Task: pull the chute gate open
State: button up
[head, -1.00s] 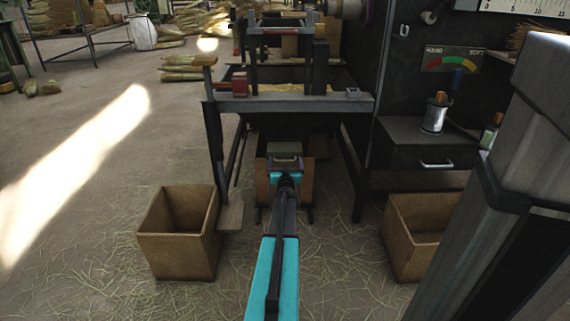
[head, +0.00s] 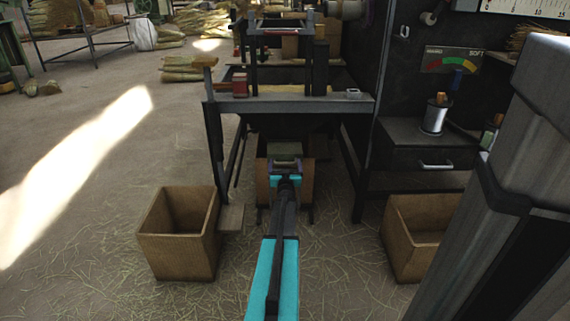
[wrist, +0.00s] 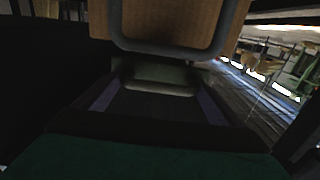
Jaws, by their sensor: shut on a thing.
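In the head view my gripper (head: 285,165) is at the end of the teal arm, under the front of the dark bench. It is shut on a small grey-green piece (head: 285,150), which looks like the chute gate's grip. In the wrist view this piece (wrist: 160,78) sits between the far ends of my fingers. A grey rounded loop (wrist: 170,47) shows just beyond it, against a brown surface. The chute gate's edges and how far it stands open cannot be told, as the area is dark and partly hidden by my gripper.
A brown bin (head: 265,185) stands under the bench behind my gripper. Open brown boxes stand on the floor at left (head: 178,250) and right (head: 405,250). The bench (head: 290,105) and its legs surround the reach. Straw-strewn floor in front is free.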

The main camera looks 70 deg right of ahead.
jog(key=v, duration=1.4)
jog(key=shift+s, duration=0.35)
jog(key=shift+f, duration=0.1)
jog(key=o, duration=1.2)
jog(key=shift+w, duration=0.2)
jog(key=p+v, duration=0.6)
jog(key=v, duration=0.7)
jog(key=shift+s+a, duration=0.25)
jog(key=shift+a, duration=0.05)
